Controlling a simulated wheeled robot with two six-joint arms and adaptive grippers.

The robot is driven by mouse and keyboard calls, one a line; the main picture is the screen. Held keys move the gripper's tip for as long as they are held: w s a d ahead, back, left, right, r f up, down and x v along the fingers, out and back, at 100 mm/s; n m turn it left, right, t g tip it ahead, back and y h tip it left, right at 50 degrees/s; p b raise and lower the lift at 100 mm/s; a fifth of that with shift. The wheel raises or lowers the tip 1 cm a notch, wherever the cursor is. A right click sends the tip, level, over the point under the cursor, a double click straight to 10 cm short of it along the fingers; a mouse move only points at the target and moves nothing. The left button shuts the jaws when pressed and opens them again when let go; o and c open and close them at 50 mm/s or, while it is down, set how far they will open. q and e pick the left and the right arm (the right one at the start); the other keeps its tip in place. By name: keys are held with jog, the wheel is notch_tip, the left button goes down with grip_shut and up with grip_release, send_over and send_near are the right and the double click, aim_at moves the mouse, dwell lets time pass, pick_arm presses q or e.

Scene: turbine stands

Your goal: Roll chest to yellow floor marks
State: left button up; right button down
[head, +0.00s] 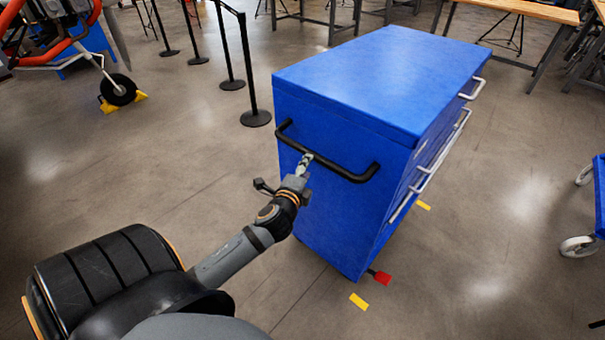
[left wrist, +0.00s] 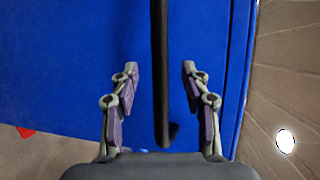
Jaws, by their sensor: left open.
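The blue chest (head: 345,215) stands on the floor ahead, with a black push handle (head: 345,172) on its near end and light drawer handles on its right side. My left gripper (head: 304,163) is at the middle of the black handle. In the left wrist view my open left gripper (left wrist: 160,75) has one finger on each side of the handle (left wrist: 159,60), with gaps on both sides. Yellow floor marks (head: 358,301) and (head: 424,205) lie beside the chest's right side. My right gripper is not in view.
A red pedal (head: 381,277) sticks out at the chest's lower near corner. Black barrier posts (head: 255,117) stand to the left and behind. A blue cart with a caster wheel (head: 579,246) is at the right edge. Workbenches (head: 530,12) are at the back.

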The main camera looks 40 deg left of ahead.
pick_arm(q)
jog(key=v, duration=0.3)
jog(key=shift+s+d, duration=0.1)
jog(key=shift+s, duration=0.15)
jog(key=s+a+f+n+g, duration=0.1)
jog(key=s+f+n+g, duration=0.15)
jog(key=f, duration=0.95)
jog(key=s+a+f+n+g+h, duration=0.1)
jog(key=s+f+n+g, duration=0.2)
jog(key=f, duration=0.9)
jog(key=s+a+f+n+g, duration=0.2)
jog(key=s+f, duration=0.3)
jog(key=f, duration=0.6)
jog(key=s+d+f+n+g+h, duration=0.1)
jog(key=s+d+f+n+g, duration=0.1)
jog(key=s+f, duration=0.4)
jog(key=s+d+f+n+g+h, duration=0.1)
jog(key=s+f, duration=0.5)
jog(key=s, duration=0.6)
jog(key=s+d+f+n+g+h+p, duration=0.1)
jog(key=s+d+f+n+g, duration=0.2)
jog(key=s+d+f, duration=0.3)
jog(key=s+f+n, duration=0.1)
jog(key=s, duration=0.2)
